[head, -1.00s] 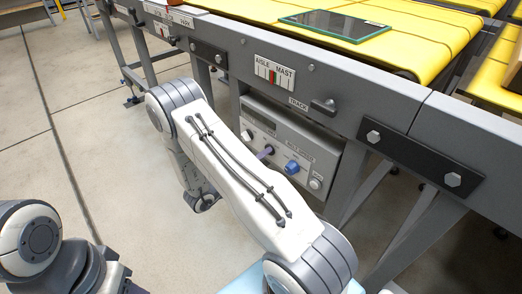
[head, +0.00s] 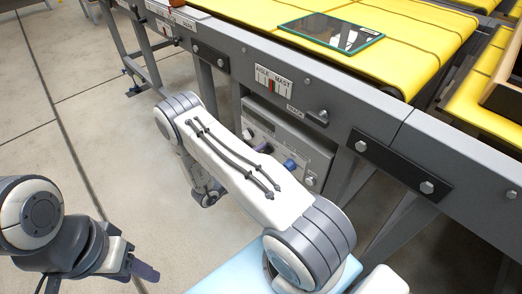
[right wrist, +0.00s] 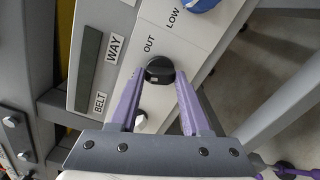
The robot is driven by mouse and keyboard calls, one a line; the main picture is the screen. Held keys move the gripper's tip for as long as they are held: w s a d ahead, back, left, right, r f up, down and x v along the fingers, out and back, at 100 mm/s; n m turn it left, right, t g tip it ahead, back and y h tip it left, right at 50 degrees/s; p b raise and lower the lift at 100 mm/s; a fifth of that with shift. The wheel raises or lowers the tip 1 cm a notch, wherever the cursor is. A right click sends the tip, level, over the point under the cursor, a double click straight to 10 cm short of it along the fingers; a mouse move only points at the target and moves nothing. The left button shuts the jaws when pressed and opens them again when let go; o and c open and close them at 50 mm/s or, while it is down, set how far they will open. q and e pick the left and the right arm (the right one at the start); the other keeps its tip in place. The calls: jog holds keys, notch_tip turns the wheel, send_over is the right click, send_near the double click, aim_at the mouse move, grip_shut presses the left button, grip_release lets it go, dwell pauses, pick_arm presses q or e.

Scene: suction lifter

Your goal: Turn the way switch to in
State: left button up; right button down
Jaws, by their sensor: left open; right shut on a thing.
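The way switch is a black round knob (right wrist: 160,70) on a pale control panel (right wrist: 112,75), in the right wrist view. The label WAY is beside it, and OUT is printed just above it. Its pointer direction is hard to make out, and no IN label shows. My right gripper (right wrist: 161,77) has its purple fingers on either side of the knob, shut on it. My left gripper (head: 143,270) is at the lower left, open and empty, away from the panel.
A blue knob (head: 290,164) is close by on the same panel, near a LOW label in the wrist view. Above the panel runs the grey conveyor frame (head: 345,100) with a dark TRACK handle (head: 318,117). A green-edged glass pane (head: 332,31) lies on the yellow belt.

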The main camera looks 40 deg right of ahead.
jog(key=n+p, duration=0.1)
jog(key=n, duration=0.4)
jog(key=shift+w, duration=0.1)
dwell(0.5)
jog(key=shift+c, duration=1.8)
grip_release()
jog(key=a, duration=1)
jog(key=shift+s+a, duration=0.3)
jog(key=shift+s, duration=0.15)
